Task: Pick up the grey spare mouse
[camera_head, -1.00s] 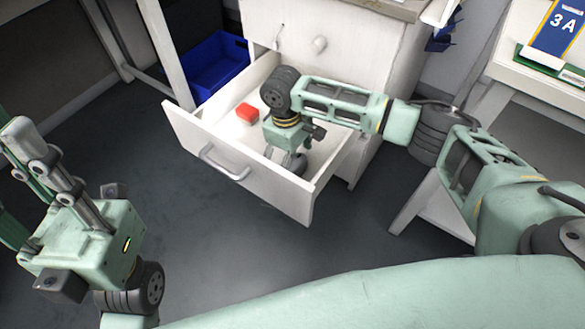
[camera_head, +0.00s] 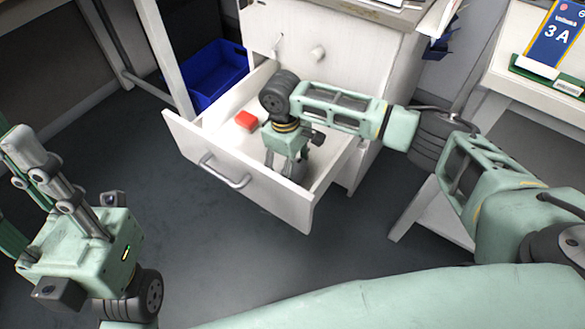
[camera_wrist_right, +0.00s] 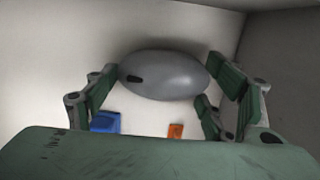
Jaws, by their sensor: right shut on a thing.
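The grey mouse (camera_wrist_right: 165,75) is a smooth oval with a small dark mark, seen in the right wrist view. My right gripper (camera_head: 291,178) reaches down into the open drawer (camera_head: 235,170). In the right wrist view, its fingers (camera_wrist_right: 163,95) are shut on the mouse, one at each end. In the head view the mouse is hidden by the gripper and the drawer front. Whether it touches the drawer floor I cannot tell. My left gripper (camera_head: 28,160) is raised at the left, away from the drawer, with its fingers partly out of frame.
A red block (camera_head: 246,120) lies in the drawer left of my right gripper. The right wrist view shows a blue thing (camera_wrist_right: 105,122) and an orange thing (camera_wrist_right: 176,131) beyond the fingers. A blue bin (camera_head: 215,75) stands behind the drawer. The drawer walls surround the gripper.

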